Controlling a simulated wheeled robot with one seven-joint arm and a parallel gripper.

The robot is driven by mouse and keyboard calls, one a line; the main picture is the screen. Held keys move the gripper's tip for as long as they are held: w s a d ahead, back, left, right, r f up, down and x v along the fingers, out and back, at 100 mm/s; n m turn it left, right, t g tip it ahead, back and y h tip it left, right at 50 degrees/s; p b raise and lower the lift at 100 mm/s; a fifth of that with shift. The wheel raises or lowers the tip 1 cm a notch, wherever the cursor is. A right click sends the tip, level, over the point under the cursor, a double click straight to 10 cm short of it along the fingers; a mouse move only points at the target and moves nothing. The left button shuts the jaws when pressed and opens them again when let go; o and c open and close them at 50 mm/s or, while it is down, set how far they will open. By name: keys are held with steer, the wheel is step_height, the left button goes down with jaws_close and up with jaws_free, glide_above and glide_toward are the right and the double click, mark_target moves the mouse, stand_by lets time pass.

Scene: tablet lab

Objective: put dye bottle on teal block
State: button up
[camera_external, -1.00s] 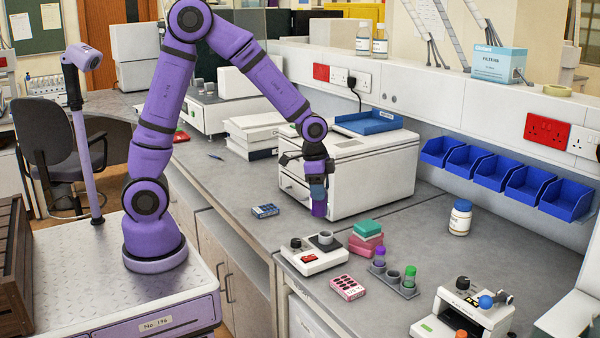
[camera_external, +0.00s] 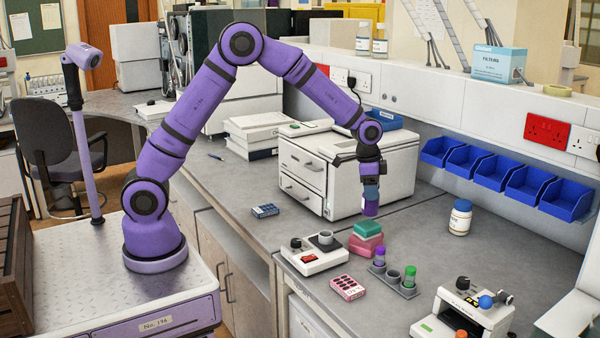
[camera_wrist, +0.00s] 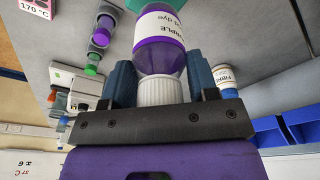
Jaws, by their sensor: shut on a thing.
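The dye bottle (camera_external: 370,208) has a purple body. In the wrist view the bottle (camera_wrist: 160,55) shows a white ribbed cap and a white label reading "dye". My gripper (camera_external: 370,188) is shut on its cap end, a blue finger on each side in the wrist view (camera_wrist: 160,88). The teal block (camera_external: 368,228) lies on a pink block (camera_external: 366,245) on the bench. In the external view the bottle hangs just above the teal block, with a small gap showing. In the wrist view the teal block (camera_wrist: 194,6) shows at the top edge, partly hidden by the bottle.
A small white device (camera_external: 313,257) stands left of the blocks. A grey rack (camera_external: 405,289) with purple- and green-capped vials stands in front, beside a pink box (camera_external: 347,288). A large white drawer unit (camera_external: 335,170) is behind.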

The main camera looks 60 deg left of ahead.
steer(key=shift+s+f, duration=0.1)
steer(key=shift+f, duration=1.55)
steer(key=shift+f, duration=0.15)
steer(key=o, duration=1)
